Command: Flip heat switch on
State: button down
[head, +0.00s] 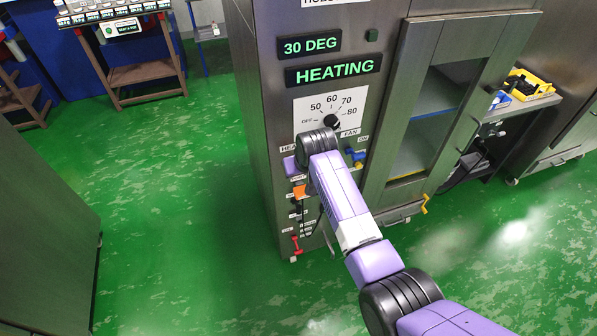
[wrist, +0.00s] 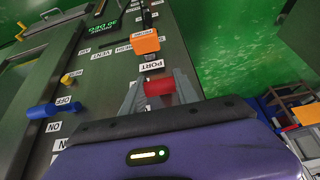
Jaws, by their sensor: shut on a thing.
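The heat switch (wrist: 158,87) is a red handle on the metal cabinet panel in the wrist view, next to the PORT label. My gripper (wrist: 160,82) is shut on it, with one grey finger on each side. In the head view my arm covers the switch and most of its HEAT label (head: 288,148). The upper display (head: 310,44) reads 30 DEG, and the lower display (head: 334,70) reads HEATING in green. The blue fan switch (head: 355,157) sits to the right of my wrist, and it also shows at left in the wrist view (wrist: 52,109).
A black dial knob (head: 331,121) sits above my wrist. An orange handle (wrist: 145,42) is close beyond my fingers, and a red handle (head: 296,244) is lower on the panel. A glass-fronted door (head: 425,120) stands right. The green floor left of the cabinet is clear.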

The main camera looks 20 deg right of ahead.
jog(key=c, duration=0.9)
grip_release()
jog(key=shift+r, duration=0.1)
jog(key=shift+v, duration=3.8)
